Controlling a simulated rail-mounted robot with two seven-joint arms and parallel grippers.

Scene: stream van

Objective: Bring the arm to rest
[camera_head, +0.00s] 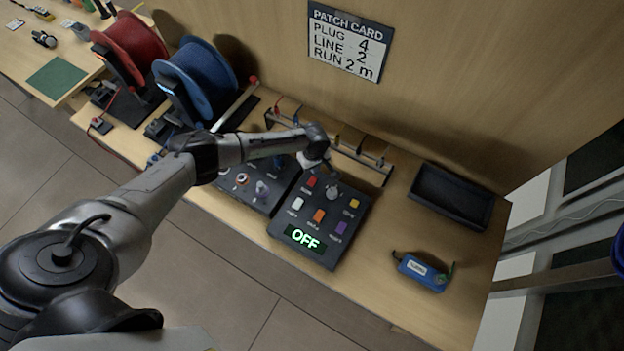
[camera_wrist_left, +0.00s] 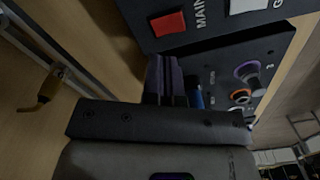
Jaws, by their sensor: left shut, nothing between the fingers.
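My left arm reaches in from the left in the head view. Its gripper (camera_head: 327,171) is above the back part of the dark button panel (camera_head: 285,238), close to the red button (camera_head: 311,181). In the left wrist view the gripper's fingers (camera_wrist_left: 165,80) are together and hold nothing. There the red button (camera_wrist_left: 168,23), marked MAIN, is beyond the fingertips, apart from them. The panel's display (camera_head: 304,237) reads OFF in green. Its white, orange, yellow and purple buttons show. My right gripper is in neither view.
A panel with knobs (camera_head: 258,187) adjoins at left. Behind stands a rail (camera_head: 370,160) with hanging leads. A black tray (camera_head: 452,193) and a blue labelled box (camera_head: 421,272) lie to the right. Red (camera_head: 133,45) and blue (camera_head: 197,75) cable reels stand at left. The bench front is fairly clear.

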